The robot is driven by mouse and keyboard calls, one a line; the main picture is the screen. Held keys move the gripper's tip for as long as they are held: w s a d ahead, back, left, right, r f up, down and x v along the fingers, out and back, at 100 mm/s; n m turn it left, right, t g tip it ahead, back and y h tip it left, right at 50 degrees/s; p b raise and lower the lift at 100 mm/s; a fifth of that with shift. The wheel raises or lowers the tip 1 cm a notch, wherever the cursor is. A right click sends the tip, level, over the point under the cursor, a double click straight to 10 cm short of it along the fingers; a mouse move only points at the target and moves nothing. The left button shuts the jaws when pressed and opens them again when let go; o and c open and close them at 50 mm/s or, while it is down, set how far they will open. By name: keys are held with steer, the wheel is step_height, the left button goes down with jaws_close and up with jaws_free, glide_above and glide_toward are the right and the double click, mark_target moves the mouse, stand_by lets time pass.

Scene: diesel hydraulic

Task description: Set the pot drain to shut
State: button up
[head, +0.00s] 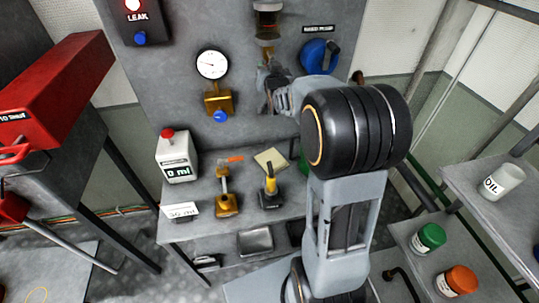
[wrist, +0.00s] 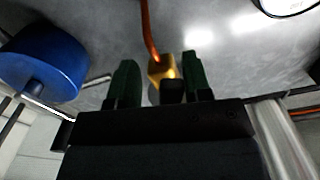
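The pot (head: 267,22), a dark sight bowl with brass fittings, hangs on the grey panel at the top of the head view. My gripper (head: 268,85) is in front of the panel just below it and hides what is behind. In the wrist view, the two dark green fingers of my gripper (wrist: 160,85) stand apart. A brass fitting (wrist: 160,68) with a copper pipe shows between and beyond them, with a dark block in front. Gaps show on both sides, so nothing looks clamped. I cannot tell whether the fitting is the drain or how it is set.
A blue hand-pump knob (head: 318,56) is close right of my gripper; it is at left in the wrist view (wrist: 42,62). A gauge (head: 212,64) with a brass, blue-knobbed valve (head: 219,104) is at left. The bench (head: 190,230) below holds several items.

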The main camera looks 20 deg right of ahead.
steer(key=s+a+b, duration=0.3)
steer(key=s+b, duration=0.2)
steer(key=s, duration=0.9)
steer(key=s+a+f+n+g+y+b, duration=0.1)
steer(key=s+a+f+g, duration=0.2)
steer(key=s+f+g, duration=0.2)
steer(key=s+a+f+n+g+y+b, duration=0.1)
steer(key=s+a+f+g, duration=0.3)
steer(key=f, duration=0.6)
steer(key=shift+s+a+f+n+g+y+b, duration=0.15)
steer(key=shift+s+f+n+g+y+b, duration=0.3)
steer(key=shift+s+n+g, duration=0.3)
